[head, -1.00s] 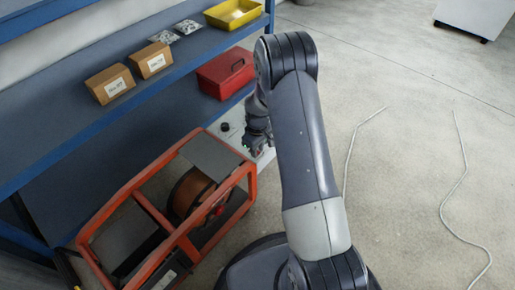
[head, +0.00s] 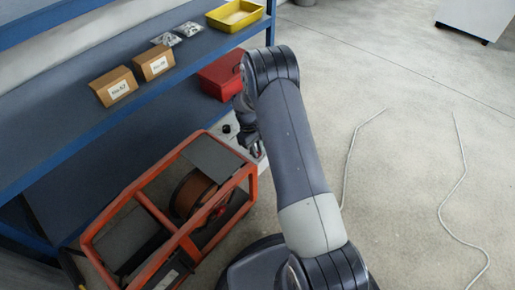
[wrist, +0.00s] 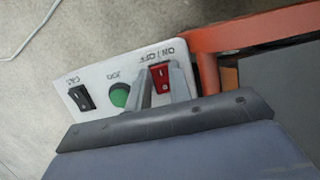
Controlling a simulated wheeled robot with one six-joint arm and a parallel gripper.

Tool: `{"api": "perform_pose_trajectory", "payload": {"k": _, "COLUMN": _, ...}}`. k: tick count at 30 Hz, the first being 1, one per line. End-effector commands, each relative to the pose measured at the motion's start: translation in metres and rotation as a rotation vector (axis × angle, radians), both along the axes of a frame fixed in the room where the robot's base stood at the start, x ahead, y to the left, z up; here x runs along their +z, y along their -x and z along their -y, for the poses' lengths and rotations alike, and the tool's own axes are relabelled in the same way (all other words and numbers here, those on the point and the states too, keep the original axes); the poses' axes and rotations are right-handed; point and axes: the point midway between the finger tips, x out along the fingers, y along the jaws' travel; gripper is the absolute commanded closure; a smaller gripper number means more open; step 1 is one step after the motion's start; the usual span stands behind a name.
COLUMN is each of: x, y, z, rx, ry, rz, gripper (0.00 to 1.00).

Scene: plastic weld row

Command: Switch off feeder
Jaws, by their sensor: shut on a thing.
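The feeder (head: 187,237) is an orange-framed machine with a copper-brown spool (head: 193,196), on the floor before the shelf. Its pale control panel (wrist: 97,76) shows in the wrist view. The panel carries a red ON/OFF rocker switch (wrist: 158,76), a green JOG button (wrist: 119,95) and a black rocker (wrist: 81,97). My gripper (wrist: 162,88) is at the panel, its two grey fingers shut on the red switch, one on each side of it. The fingers partly cover the switch. In the head view my arm hides part of the panel, and my gripper shows small beside it.
A blue shelf (head: 60,135) stands along the left, bearing two cardboard boxes (head: 135,78), small bags (head: 178,34), a red box (head: 222,77) and a yellow tray (head: 236,16). A pale cable (head: 463,180) lies on the open concrete floor at right. A grey cabinet (head: 480,18) stands far right.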

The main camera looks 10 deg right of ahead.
Motion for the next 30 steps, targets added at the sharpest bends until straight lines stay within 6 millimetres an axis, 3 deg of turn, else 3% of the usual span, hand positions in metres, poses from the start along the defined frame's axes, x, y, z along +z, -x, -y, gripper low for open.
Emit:
{"api": "perform_pose_trajectory", "payload": {"k": 8, "x": 0.0, "y": 0.0, "z": 0.0, "rx": -0.001, "ry": 0.003, "rz": -0.004, "gripper": 1.0}}
{"api": "perform_pose_trajectory", "payload": {"k": 9, "x": 0.0, "y": 0.0, "z": 0.0, "rx": -0.001, "ry": 0.003, "rz": -0.004, "gripper": 0.79}}
{"api": "perform_pose_trajectory", "payload": {"k": 17, "x": 0.0, "y": 0.0, "z": 0.0, "rx": -0.001, "ry": 0.003, "rz": -0.003, "gripper": 0.58}}
{"api": "perform_pose_trajectory", "payload": {"k": 25, "x": 0.003, "y": -0.001, "z": 0.0, "rx": -0.001, "ry": 0.002, "rz": -0.002, "gripper": 0.58}}
{"api": "perform_pose_trajectory", "payload": {"k": 30, "x": 0.024, "y": -0.006, "z": -0.003, "rx": 0.001, "ry": 0.002, "rz": 0.001, "gripper": 0.58}}
